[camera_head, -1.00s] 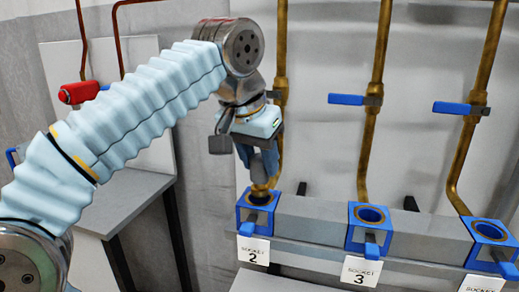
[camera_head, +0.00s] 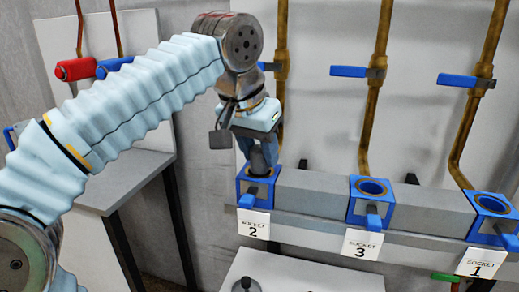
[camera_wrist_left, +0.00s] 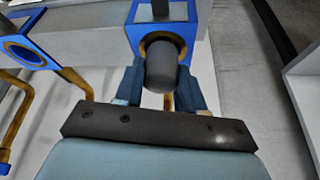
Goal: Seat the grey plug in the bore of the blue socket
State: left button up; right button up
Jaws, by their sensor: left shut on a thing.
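My left gripper (camera_head: 261,150) points down over the blue socket (camera_head: 244,187) labelled 2, and is shut on the grey plug (camera_head: 260,166). The plug is upright, with its lower end at the socket's mouth. In the left wrist view the plug (camera_wrist_left: 161,68) shows between the two blue fingers, in front of the brass-ringed bore of the blue socket (camera_wrist_left: 191,12). The plug and fingers hide most of that bore. I cannot tell how deep the plug's end is. My right gripper is not in view.
Blue sockets 3 (camera_head: 372,188) and 1 (camera_head: 491,204) stand open to the right on the same grey rail (camera_head: 315,192). Brass pipes with blue valve handles rise behind. A white table (camera_head: 320,284) with a small dark knob (camera_head: 246,285) is below.

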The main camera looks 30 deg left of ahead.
pick_arm(q)
jog(key=shift+f, duration=0.35)
grip_shut()
jog(key=o, duration=1.2)
grip_release()
jog(key=shift+r, duration=0.1)
jog(key=p+v, duration=0.2)
jog(key=v, duration=1.1)
jog(key=shift+r, duration=0.3)
